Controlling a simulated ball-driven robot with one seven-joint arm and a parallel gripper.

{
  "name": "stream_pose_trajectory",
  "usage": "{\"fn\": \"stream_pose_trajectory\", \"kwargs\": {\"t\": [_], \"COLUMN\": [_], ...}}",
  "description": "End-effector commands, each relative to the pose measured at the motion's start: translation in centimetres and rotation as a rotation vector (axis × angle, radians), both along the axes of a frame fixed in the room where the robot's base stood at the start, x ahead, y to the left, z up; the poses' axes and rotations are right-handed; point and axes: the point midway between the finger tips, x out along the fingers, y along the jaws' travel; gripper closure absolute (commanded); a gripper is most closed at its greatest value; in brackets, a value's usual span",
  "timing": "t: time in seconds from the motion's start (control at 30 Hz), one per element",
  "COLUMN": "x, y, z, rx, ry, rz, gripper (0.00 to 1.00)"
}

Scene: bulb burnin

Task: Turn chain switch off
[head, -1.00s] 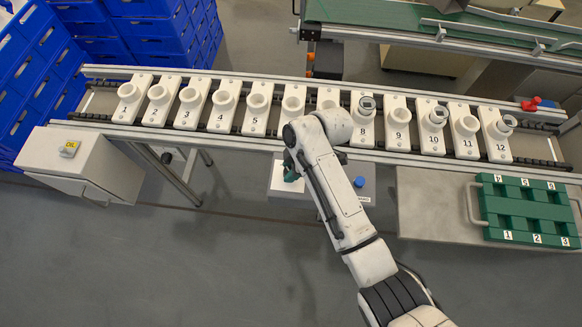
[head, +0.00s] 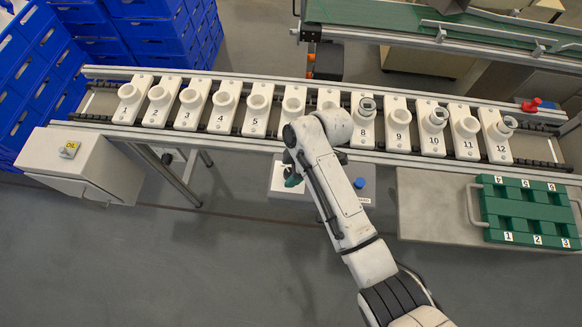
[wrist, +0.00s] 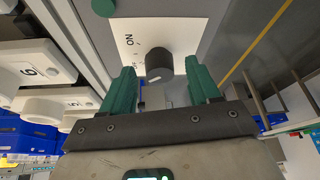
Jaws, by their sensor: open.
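The chain switch is a dark round knob (wrist: 158,66) on a white plate (wrist: 137,28) marked ON. The second marking is mostly hidden, and I cannot tell which way the knob points. My gripper (wrist: 160,80) is open, with its green fingers on either side of the knob and gaps left between. In the head view my gripper (head: 293,181) is over the grey switch box (head: 283,191) below the conveyor, and my arm hides the knob.
A blue button (head: 359,182) is on the box to the right of my arm. A green round part (wrist: 103,7) is near the plate. The conveyor with numbered white sockets (head: 196,105) runs just behind. A green tray (head: 528,211) lies on the right bench.

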Motion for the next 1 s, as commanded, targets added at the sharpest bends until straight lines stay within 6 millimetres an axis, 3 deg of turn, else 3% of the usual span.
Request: {"fn": "stream_pose_trajectory", "kwargs": {"t": [0.17, 0.6, 0.8, 1.0], "x": [0.2, 0.7, 0.8, 0.8], "y": [-0.5, -3.4, -4.0, -4.1], "z": [1.2, 8.4, 9.8, 10.0], "rx": [0.002, 0.002, 0.001, 0.000], "ry": [-0.002, -0.003, -0.001, 0.000], "rz": [-0.001, -0.002, 0.000, 0.000], "gripper": [0.39, 0.39, 0.39, 0.39]}}
